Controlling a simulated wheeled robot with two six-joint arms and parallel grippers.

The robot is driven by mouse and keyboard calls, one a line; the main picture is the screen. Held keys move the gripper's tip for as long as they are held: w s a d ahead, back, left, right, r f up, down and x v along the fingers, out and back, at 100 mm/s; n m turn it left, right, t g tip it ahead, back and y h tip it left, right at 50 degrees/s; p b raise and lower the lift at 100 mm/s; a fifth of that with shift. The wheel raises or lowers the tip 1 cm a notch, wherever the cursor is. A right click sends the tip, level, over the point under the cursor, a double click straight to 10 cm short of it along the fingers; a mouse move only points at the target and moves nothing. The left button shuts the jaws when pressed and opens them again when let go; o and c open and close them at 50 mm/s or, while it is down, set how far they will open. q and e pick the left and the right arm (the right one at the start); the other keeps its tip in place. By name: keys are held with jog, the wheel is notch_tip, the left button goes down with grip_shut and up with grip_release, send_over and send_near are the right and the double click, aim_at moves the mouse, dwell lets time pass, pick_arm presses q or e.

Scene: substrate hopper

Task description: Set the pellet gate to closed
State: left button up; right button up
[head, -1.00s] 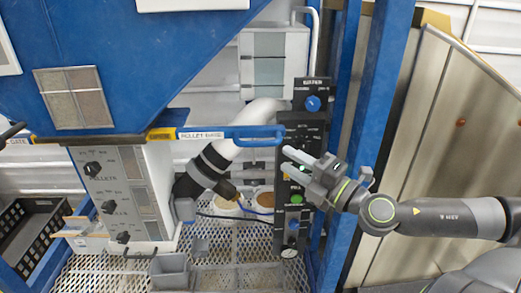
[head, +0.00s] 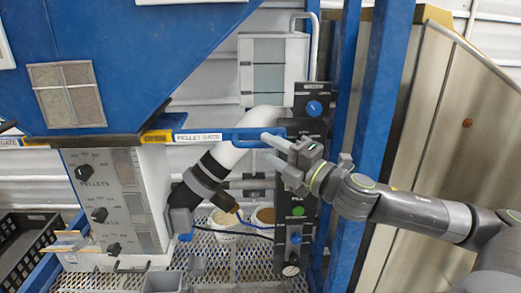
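The pellet gate (head: 200,136) is a flat bar sticking out to the right from under the blue hopper. It carries a white and blue "PELLET GATE" label, a yellow mark (head: 156,136) that seems to read "OPEN", and a blue loop handle (head: 245,131) at its right end. My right gripper (head: 265,147) comes in from the right, its fingers spread and pointing left at the handle's right end. The upper finger overlaps the handle's end in the head view; I cannot tell whether they touch. Nothing shows held. My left gripper is not in view.
A black control panel (head: 314,90) with knobs and a green button stands behind my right gripper. A white pellet control box (head: 85,200) is below the hopper (head: 150,50). A white pipe (head: 262,122) runs behind the gate. A blue post (head: 385,80) rises near my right arm.

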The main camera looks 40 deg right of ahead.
aim_at(265, 147)
jog(key=shift+w+a, duration=0.2)
jog(key=shift+w, duration=0.05)
jog(key=shift+w+r, duration=0.2)
jog(key=shift+w, duration=0.35)
jog(key=shift+x, duration=0.85)
jog(key=shift+a, duration=0.1)
jog(key=shift+c, duration=0.4)
grip_shut()
